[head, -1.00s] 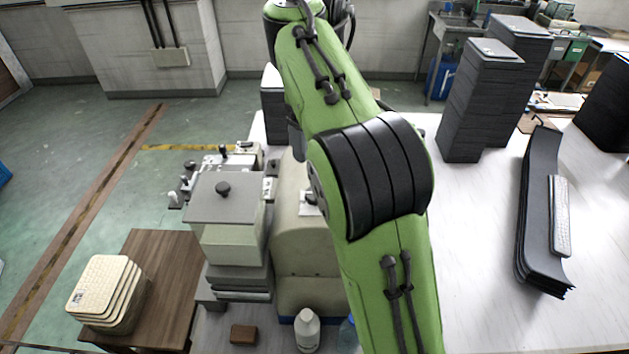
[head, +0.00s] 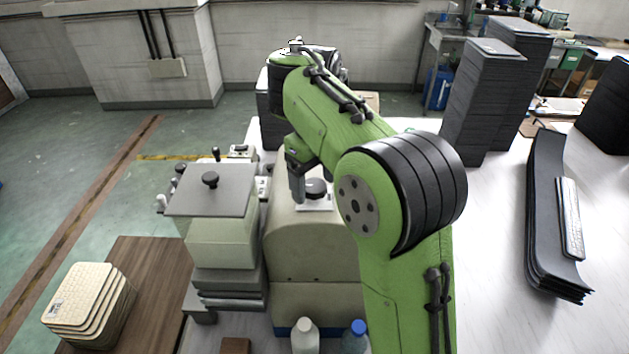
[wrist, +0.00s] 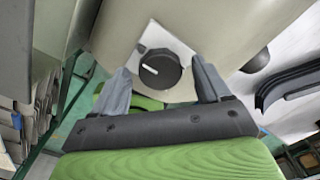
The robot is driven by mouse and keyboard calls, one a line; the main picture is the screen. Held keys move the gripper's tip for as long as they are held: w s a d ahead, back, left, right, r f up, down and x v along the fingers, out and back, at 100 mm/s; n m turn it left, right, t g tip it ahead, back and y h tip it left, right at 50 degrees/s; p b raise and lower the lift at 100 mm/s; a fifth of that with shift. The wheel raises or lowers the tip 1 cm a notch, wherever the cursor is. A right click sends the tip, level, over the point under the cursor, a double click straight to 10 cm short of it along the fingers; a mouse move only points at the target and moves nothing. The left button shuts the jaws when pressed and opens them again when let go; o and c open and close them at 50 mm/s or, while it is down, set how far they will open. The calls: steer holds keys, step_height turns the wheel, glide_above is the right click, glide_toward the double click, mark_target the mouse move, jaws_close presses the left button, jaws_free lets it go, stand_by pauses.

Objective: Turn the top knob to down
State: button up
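A round black knob (head: 315,187) sits on a white square plate (head: 313,208) on the beige machine. In the wrist view the same knob (wrist: 160,68) shows a white pointer line towards the picture's left, slightly up. My gripper (wrist: 161,64) is open, with one finger on each side of the knob in that view. Gaps show between the fingers and the knob, and I see no contact. In the head view my gripper (head: 297,188) hangs just left of the knob, partly hiding its plate. Another black knob (head: 210,180) stands on a grey panel at left.
The beige machine (head: 312,248) stands beside a grey-topped box (head: 228,200). Two bottles (head: 304,338) stand before it. Tan trays (head: 80,300) are stacked at left on a brown table. Dark stacks (head: 480,105) and black curved panels (head: 548,220) lie at right.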

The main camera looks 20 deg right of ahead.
steer(key=c, duration=1)
